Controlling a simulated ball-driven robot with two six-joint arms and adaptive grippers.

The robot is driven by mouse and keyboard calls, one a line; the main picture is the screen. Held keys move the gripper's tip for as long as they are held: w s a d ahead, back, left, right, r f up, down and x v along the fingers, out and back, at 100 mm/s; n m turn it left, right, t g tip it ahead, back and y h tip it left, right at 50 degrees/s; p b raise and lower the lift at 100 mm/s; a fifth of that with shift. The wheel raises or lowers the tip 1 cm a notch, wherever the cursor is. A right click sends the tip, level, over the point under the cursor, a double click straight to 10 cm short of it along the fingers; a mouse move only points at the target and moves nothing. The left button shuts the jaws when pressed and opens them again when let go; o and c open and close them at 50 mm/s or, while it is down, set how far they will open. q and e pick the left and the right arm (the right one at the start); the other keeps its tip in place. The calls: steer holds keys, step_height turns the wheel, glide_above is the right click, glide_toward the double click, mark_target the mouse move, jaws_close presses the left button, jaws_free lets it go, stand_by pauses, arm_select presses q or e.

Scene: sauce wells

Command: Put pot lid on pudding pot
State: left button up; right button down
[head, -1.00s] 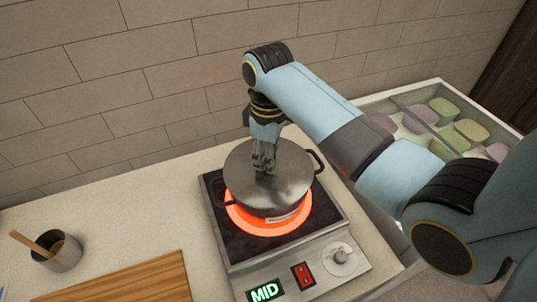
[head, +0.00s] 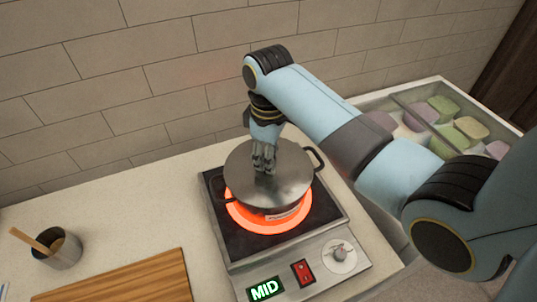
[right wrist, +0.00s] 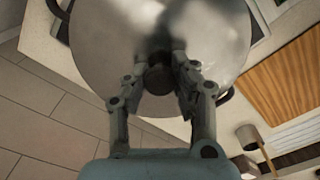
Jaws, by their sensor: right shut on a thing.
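The pudding pot (head: 285,213) stands on the glowing burner of the stove. The round metal pot lid (head: 289,180) lies over the pot's top, covering its opening, and looks about level with the rim. My right gripper (head: 264,168) points down over the lid and is shut on the lid's knob. In the right wrist view the dark knob (right wrist: 158,79) sits between my two fingertips, with the lid (right wrist: 95,40) filling the top of the picture. The inside of the pot is hidden. My left gripper is not in view.
The stove (head: 240,243) has a lit MID display, a red switch and a dial (head: 338,255). A cup with a wooden handle (head: 62,253) and a wooden board (head: 130,280) are at the left. A glass-topped case (head: 400,98) with colored containers is at the right.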

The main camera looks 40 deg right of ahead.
stand_by(0.3)
steer(key=c, duration=1)
jaws_free()
step_height(320, 180, up, 12)
steer(key=shift+f, duration=0.15)
